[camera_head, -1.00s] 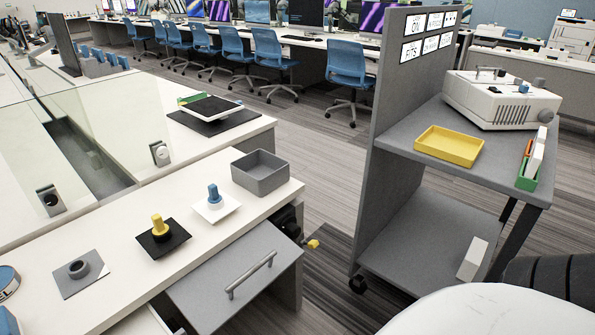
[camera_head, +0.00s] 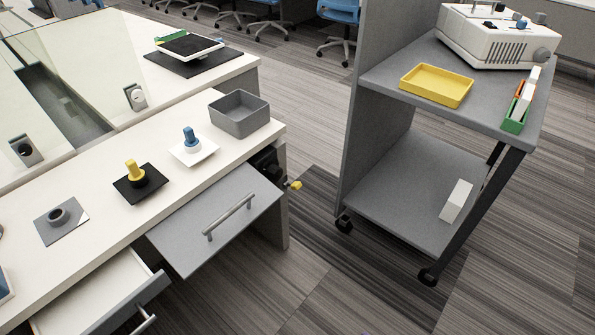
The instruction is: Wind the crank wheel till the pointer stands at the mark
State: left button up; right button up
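The crank wheel (camera_head: 268,163) is a dark round piece mounted at the right end of the white desk, just below its top. Its yellow handle (camera_head: 295,185) sticks out to the right over the floor. The wheel is seen nearly edge-on and partly hidden by the desk end. I cannot make out the pointer or the mark. Neither of my grippers is in view.
A grey cart (camera_head: 404,225) stands to the right, with striped floor (camera_head: 310,222) free between.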

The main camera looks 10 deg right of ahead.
aim_at(270, 169)
jog(key=u, duration=0.55)
jog(key=k, duration=1.25)
jog(key=z, duration=0.1)
jog(key=i, duration=0.5)
jog(key=z, duration=0.85)
jog(key=i, duration=0.9)
jog(key=u, duration=0.65)
jog(key=i, duration=0.65)
jog(key=u, duration=0.55)
